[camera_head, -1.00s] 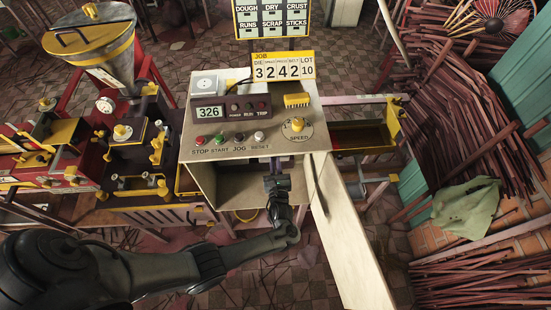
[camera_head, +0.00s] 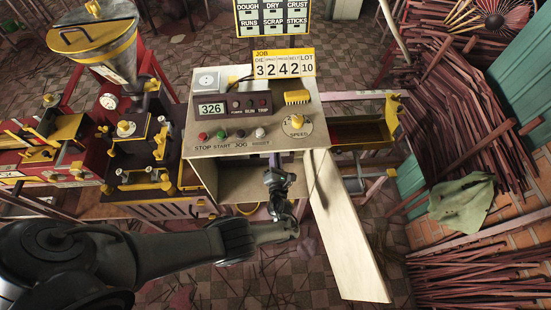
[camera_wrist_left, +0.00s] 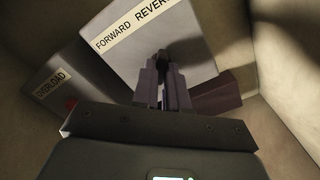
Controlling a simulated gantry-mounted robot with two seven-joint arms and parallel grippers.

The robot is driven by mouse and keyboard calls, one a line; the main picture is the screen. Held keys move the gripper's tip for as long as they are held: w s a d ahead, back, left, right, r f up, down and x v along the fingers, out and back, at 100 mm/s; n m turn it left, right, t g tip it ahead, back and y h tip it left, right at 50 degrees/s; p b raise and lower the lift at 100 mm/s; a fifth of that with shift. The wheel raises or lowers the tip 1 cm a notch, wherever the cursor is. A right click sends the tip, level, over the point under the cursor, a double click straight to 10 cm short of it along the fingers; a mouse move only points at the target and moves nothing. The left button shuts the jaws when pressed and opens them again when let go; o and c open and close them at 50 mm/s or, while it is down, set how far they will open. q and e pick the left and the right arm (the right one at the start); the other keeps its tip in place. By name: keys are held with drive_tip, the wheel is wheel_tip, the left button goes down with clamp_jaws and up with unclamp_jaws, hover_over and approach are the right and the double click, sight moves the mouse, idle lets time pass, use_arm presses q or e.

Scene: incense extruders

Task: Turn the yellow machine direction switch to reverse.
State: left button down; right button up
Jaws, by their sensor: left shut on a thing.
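The direction switch box (camera_wrist_left: 140,40) shows in the left wrist view as a pale box inside the cabinet, with a label reading FORWARD and REVERSE. My left gripper (camera_wrist_left: 162,66) is in front of it, its fingers shut on the dark switch handle (camera_wrist_left: 163,58), which they mostly hide. The handle's exact setting cannot be told. In the head view my left gripper (camera_head: 277,174) reaches into the open front of the control cabinet (camera_head: 203,174); the switch is hidden there by the cabinet top. My right gripper is in neither view.
The cabinet door (camera_head: 345,235) hangs open on the right. An OVERLOAD box (camera_wrist_left: 65,95) with a red button sits left of the switch box. The yellow and red machine (camera_head: 125,160) stands left of the cabinet. The control panel (camera_head: 250,130) is above the opening.

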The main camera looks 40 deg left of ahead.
use_arm(q)
drive_tip(key=shift+m, duration=0.4)
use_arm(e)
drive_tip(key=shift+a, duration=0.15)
use_arm(q)
drive_tip(key=c, duration=1.2)
unclamp_jaws()
drive_tip(key=shift+o, duration=0.2)
drive_tip(key=shift+s, duration=0.1)
